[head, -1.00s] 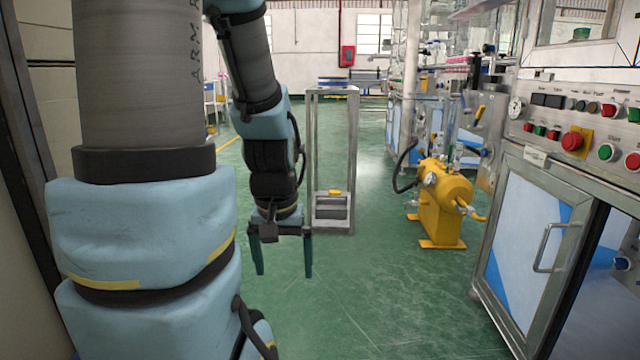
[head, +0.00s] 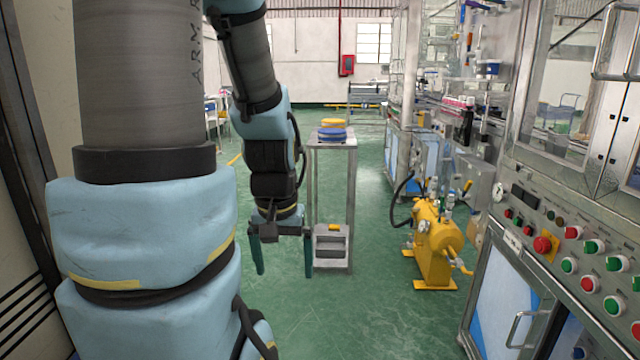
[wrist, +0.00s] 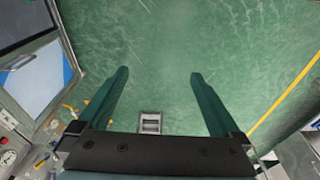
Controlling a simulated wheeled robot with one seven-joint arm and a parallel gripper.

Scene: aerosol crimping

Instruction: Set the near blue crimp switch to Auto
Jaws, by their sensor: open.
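The control panel (head: 556,243) stands at the right in the head view, with rows of green and red buttons and knobs. I cannot pick out a blue crimp switch on it, nor make out any Auto marking. My gripper (head: 284,272) hangs fingers down left of the panel, well apart from it. In the wrist view, my gripper (wrist: 158,75) is open and empty, with its two green fingers spread over bare floor.
A yellow machine (head: 434,245) stands between stand and panel. Green floor (head: 370,310) is clear in front. A cabinet door (wrist: 38,82) is at left in the wrist view.

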